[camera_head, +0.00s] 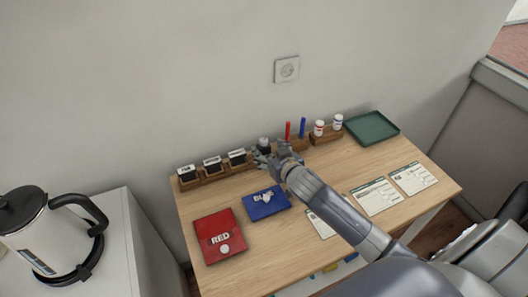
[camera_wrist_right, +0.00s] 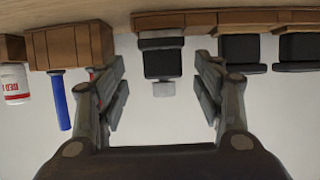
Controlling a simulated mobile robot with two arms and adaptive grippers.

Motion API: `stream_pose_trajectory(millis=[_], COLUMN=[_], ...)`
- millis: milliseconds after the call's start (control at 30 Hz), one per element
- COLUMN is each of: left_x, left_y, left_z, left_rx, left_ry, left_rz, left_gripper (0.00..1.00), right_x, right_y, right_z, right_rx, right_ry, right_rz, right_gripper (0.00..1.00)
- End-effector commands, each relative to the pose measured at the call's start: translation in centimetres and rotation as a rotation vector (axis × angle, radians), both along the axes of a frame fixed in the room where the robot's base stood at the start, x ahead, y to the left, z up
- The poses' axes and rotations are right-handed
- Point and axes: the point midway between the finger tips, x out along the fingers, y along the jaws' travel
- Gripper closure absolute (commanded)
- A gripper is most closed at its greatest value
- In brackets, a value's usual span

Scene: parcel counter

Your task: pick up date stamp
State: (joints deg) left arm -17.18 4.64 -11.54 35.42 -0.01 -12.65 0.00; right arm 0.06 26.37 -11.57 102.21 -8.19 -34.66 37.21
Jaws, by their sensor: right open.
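The stamp I take for the date stamp, dark with a pale grey top (camera_head: 264,142), stands in the wooden rack at the back of the table. It also shows in the right wrist view as a black body with a pale end (camera_wrist_right: 162,66). My right gripper (camera_head: 270,159) is open and empty just in front of it, partly hiding it. In the wrist view the stamp lies between the two spread fingers, with clear gaps on both sides; I cannot tell how deep it sits between them. My left gripper is not in view.
Other black stamps (camera_head: 212,165) stand in the rack to the left. Red and blue markers (camera_head: 302,128) and small bottles (camera_head: 319,128) stand close on the right. A green tray (camera_head: 371,127), red pad (camera_head: 218,236), blue pad (camera_head: 264,204) and paper forms (camera_head: 376,196) lie on the table.

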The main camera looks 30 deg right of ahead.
Motion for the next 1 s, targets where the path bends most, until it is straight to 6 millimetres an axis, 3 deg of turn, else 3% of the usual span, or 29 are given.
stream_pose_trajectory(millis=[100, 300, 600, 833, 1000], left_x=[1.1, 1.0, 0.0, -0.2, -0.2], left_y=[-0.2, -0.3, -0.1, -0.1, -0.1], left_z=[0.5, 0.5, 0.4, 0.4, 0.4], left_rx=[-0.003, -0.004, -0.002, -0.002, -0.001], left_ry=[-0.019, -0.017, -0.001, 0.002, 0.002], left_rz=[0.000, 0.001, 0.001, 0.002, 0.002], left_gripper=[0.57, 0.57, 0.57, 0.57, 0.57], right_x=[1.6, 3.4, 3.6, 3.6, 3.6], right_y=[0.2, 0.1, 0.1, 0.1, 0.1], right_z=[-0.5, -1.4, -1.6, -1.6, -1.5], right_rx=[0.000, 0.000, 0.000, 0.000, 0.000], right_ry=[-0.001, 0.000, 0.000, 0.000, -0.002], right_rz=[-0.001, 0.000, 0.000, 0.000, 0.001], right_gripper=[0.38, 0.38, 0.38, 0.90, 0.92])
